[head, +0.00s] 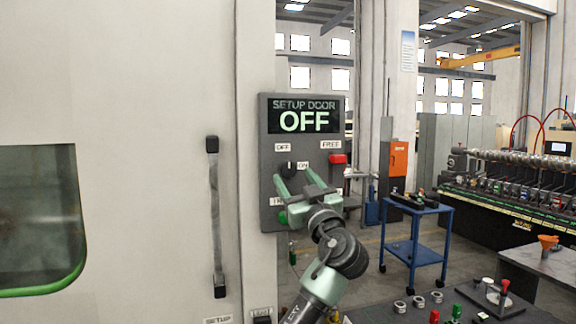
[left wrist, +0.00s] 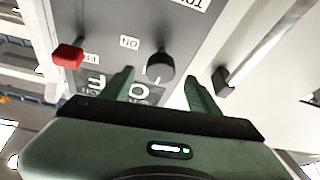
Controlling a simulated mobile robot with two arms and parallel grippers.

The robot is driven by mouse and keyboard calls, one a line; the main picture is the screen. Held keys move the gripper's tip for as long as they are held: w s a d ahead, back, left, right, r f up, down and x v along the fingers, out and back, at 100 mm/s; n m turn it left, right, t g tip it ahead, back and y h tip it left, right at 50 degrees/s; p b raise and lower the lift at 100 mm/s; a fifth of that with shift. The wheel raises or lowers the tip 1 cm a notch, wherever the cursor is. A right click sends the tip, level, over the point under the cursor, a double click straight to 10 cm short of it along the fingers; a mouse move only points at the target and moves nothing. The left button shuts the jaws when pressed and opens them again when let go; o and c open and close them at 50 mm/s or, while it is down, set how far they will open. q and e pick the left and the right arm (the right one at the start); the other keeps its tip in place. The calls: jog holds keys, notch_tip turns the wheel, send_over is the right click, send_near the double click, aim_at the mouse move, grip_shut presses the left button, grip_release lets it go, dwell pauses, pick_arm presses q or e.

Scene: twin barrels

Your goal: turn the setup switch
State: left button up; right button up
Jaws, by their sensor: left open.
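A dark grey panel (head: 266,150) carries a display (head: 305,117) reading "SETUP DOOR OFF". Below it is the setup switch, a round black knob (head: 288,169), with OFF and ON labels near it. My left gripper (head: 296,179) is open in front of the panel, fingers pointing at the knob. In the left wrist view, the knob (left wrist: 160,66) shows in the gap between the two green fingertips, with clear space on both sides. I cannot tell how far the fingertips reach along it. My right gripper is not in view.
A red switch (head: 338,159) under the FREE label sits right of the knob; it also shows in the left wrist view (left wrist: 68,55). A green button (head: 283,217) is lower on the panel. A vertical door handle (head: 215,220) stands left. A blue cart (head: 413,250) is behind, right.

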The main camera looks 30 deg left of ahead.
aim_at(289, 170)
pick_arm(q)
jog(key=p+x, duration=0.2)
jog(key=x, duration=0.2)
jog(key=shift+a+r, duration=0.15)
jog(key=shift+r, duration=0.05)
jog(key=shift+w+a, duration=0.4)
jog(key=shift+a, duration=0.05)
grip_shut()
